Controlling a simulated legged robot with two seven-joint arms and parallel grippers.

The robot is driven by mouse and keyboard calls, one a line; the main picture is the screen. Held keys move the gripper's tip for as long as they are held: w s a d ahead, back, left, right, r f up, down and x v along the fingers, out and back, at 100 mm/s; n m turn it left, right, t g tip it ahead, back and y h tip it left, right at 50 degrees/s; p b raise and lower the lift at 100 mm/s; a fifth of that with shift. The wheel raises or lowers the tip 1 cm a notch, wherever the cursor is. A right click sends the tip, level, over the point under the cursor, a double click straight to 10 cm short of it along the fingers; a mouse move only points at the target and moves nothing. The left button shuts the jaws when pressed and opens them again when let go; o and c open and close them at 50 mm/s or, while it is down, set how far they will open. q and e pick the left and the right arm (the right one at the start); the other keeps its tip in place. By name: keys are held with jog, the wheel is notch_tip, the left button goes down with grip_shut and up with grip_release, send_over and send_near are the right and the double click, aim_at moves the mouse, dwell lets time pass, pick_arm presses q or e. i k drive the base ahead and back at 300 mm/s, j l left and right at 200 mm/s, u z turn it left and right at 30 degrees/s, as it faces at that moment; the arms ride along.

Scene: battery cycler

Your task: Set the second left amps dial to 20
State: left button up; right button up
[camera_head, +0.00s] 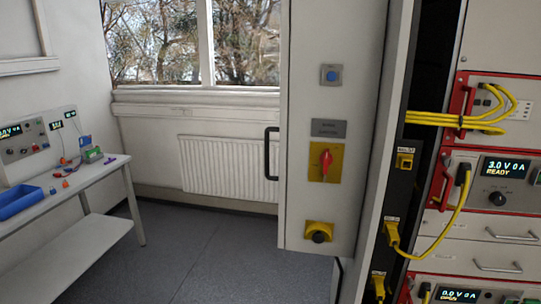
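A cycler unit (470,190) in the rack at the right has a display (505,168) reading "3.0 V 0 A READY". A black round dial (498,198) sits below this display; its label and setting are too small to read. A yellow cable (452,222) is plugged in at the left of this unit. A lower unit's display (458,295) reads "0.0 V 0 A" and is cut off by the bottom edge. I cannot tell which dial is the second left amps dial. Neither of my grippers is in view.
An open cabinet door (330,90) with a red switch (326,160) and a black knob (319,236) stands left of the rack. Yellow cables (450,119) cross the rack's upper part. A bench (105,170) with a blue tray (20,200) stands at left; floor (215,255) between is clear.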

aim_at(497, 198)
jog(key=z, duration=1.55)
